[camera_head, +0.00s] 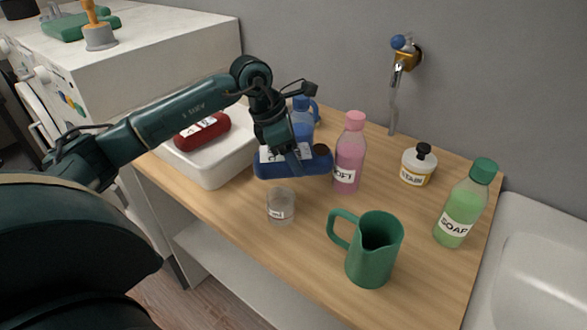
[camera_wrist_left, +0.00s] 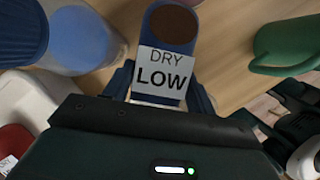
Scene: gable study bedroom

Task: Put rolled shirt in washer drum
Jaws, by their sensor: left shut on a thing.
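A blue rolled shirt (camera_head: 318,166) with a dark brown end hangs in my left gripper (camera_head: 285,155), above the wooden counter. In the left wrist view the blue roll (camera_wrist_left: 172,30) carries a white label reading "DRY LOW", between the fingers of my left gripper (camera_wrist_left: 160,88). A red roll (camera_head: 203,131) with a white label lies in a white basin (camera_head: 216,175) to the left. A white appliance (camera_head: 110,75) stands at far left, with a round door part (camera_head: 40,98) partly showing. The drum's inside is hidden. My right gripper is out of view.
The wooden counter (camera_head: 300,255) holds a blue jug (camera_head: 302,115), pink bottle (camera_head: 349,155), small white bottle (camera_head: 418,165), green soap bottle (camera_head: 464,205), green pitcher (camera_head: 372,255) and clear glass (camera_head: 281,206). A white sink (camera_head: 545,260) is at right.

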